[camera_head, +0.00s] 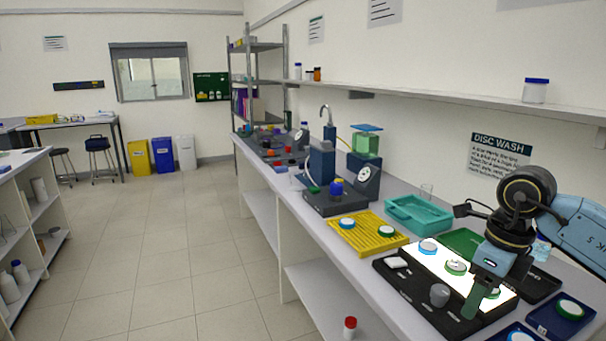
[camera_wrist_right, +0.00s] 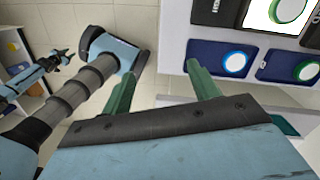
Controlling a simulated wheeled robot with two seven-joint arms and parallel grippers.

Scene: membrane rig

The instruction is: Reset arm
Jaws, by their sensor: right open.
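My right arm comes in from the right in the head view, with its open gripper (camera_head: 474,298) pointing down over the black tray beside the lit white panel (camera_head: 442,260). In the right wrist view, the two green fingers of this gripper (camera_wrist_right: 163,90) are spread with nothing between them, and mostly floor shows beyond. A dark-tipped gripper on a blue arm (camera_wrist_right: 62,58), seemingly my left one, shows small at the left of the right wrist view. Its jaws are too small to judge. It is not in the head view.
The panel holds a blue-ringed disc (camera_head: 428,247) and green-ringed discs (camera_head: 456,267). A grey knob (camera_head: 439,295) stands near the gripper. A yellow rack (camera_head: 366,240), a teal tray (camera_head: 432,223) and a blue tray (camera_head: 543,323) are around. The floor (camera_head: 190,250) is clear.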

